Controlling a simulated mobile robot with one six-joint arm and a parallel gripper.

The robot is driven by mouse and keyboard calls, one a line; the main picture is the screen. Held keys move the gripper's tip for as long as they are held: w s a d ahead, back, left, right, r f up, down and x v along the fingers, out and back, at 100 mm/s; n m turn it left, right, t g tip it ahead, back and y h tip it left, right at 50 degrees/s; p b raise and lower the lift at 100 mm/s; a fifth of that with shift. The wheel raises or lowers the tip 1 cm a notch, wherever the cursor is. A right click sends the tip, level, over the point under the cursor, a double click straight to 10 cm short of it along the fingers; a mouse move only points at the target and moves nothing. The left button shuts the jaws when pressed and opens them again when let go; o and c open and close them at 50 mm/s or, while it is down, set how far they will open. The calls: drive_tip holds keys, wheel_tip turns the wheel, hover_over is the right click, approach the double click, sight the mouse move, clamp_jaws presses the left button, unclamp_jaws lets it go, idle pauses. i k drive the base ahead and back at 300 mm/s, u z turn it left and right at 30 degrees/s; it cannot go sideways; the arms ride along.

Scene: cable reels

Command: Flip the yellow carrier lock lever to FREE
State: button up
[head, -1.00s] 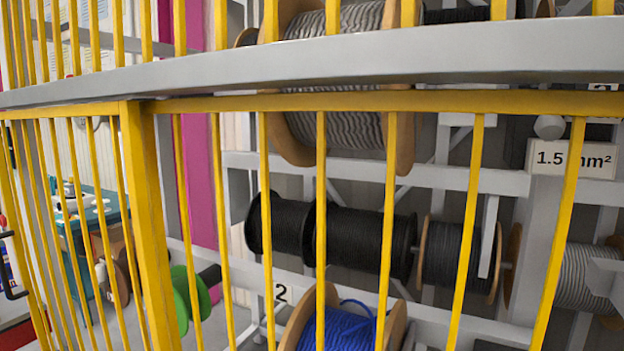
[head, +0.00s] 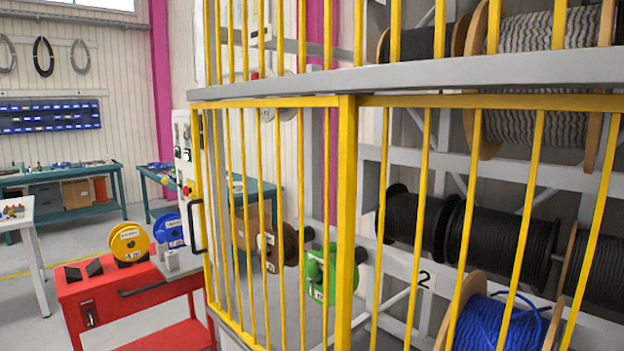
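I cannot make out a yellow carrier lock lever or a FREE mark in the head view. A yellow barred cage (head: 347,220) with a grey rail (head: 420,78) across it fills the right side. A grey control box (head: 183,150) with a red knob on a yellow patch stands at the cage's left end, partly behind the bars. Cable reels sit on the rack behind the bars, among them black reels (head: 470,235) and a blue reel (head: 490,322). My gripper is not in view.
A red cart (head: 130,300) carrying a yellow reel (head: 129,243) and a blue reel (head: 170,229) stands left of the cage. Teal workbenches (head: 85,172) line the back wall. A white table (head: 22,220) is at the far left. Grey floor is open between them.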

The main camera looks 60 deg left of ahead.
sight(165, 181)
drive_tip(key=u, duration=0.7)
drive_tip(key=k, duration=0.1)
drive_tip(key=u, duration=2.2)
drive_tip(key=i, duration=1)
drive_tip(key=u, duration=0.15)
drive_tip(key=k, duration=0.65)
drive_tip(key=u, duration=0.45)
drive_tip(key=i, duration=0.95)
drive_tip(key=u, duration=0.35)
drive_tip(key=i, duration=1.55)
drive_tip(key=z, duration=0.6)
